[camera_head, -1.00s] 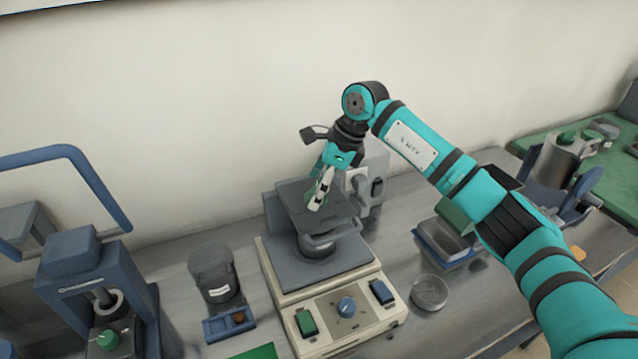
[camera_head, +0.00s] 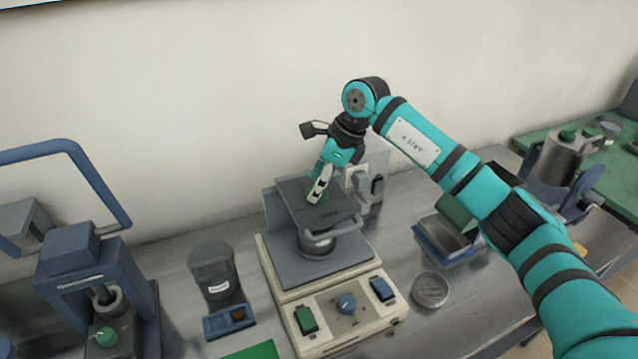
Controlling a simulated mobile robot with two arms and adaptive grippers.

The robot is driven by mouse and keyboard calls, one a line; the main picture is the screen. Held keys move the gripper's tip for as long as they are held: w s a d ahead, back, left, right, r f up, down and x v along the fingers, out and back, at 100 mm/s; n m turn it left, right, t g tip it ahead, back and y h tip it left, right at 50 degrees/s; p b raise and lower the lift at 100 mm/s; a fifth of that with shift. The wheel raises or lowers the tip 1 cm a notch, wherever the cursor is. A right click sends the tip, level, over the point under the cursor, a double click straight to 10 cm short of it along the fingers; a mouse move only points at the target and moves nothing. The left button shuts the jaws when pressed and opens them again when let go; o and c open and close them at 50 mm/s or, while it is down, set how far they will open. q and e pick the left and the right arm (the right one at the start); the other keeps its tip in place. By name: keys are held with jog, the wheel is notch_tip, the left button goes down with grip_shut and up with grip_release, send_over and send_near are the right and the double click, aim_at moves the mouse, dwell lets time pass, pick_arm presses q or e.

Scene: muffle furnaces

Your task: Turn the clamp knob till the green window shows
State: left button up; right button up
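A beige bench machine (camera_head: 283,284) stands in the middle of the bench, with a dark clamp plate (camera_head: 338,207) above a grey lidded vessel (camera_head: 325,249). My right gripper (camera_head: 316,200) points down at the top of this plate. A bit of green (camera_head: 323,195), which looks like the clamp knob, shows at its fingertips, mostly hidden by them. I cannot tell whether the fingers are closed on it. I can make out no green window on the clamp. My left gripper is not in view.
The machine's front panel has a green switch (camera_head: 306,320), a blue dial (camera_head: 346,304) and a blue switch (camera_head: 383,290). A blue press (camera_head: 75,285) and dark jar (camera_head: 213,270) stand left. A round dish (camera_head: 430,290) and blue-grey tray (camera_head: 428,243) lie right.

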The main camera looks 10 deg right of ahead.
jog(key=m+t+b, duration=0.1)
jog(key=m+b, duration=0.1)
jog(key=m, duration=0.1)
jog(key=m+t+h+b, duration=0.1)
jog(key=m+b, duration=0.1)
jog(key=shift+a+f+m, duration=0.1)
jog(key=shift+f+m, duration=0.05)
jog(key=shift+m, duration=0.25)
jog(key=m+b, duration=0.1)
jog(key=m, duration=0.1)
jog(key=m+h+b, duration=0.1)
jog(key=b, duration=0.1)
jog(key=shift+s+a+m+t+h, duration=0.1)
jog(key=shift+s+m+t+h, duration=0.05)
jog(key=shift+m+t+h, duration=0.2)
jog(key=shift+m+h+b, duration=0.25)
jog(key=shift+m+b, duration=0.35)
jog(key=shift+m, duration=0.25)
jog(key=shift+r, duration=0.2)
jog(key=o, duration=1.2)
jog(key=shift+r, duration=0.15)
jog(key=v, duration=1.1)
jog(key=shift+s+r, duration=0.2)
jog(key=shift+r, duration=0.15)
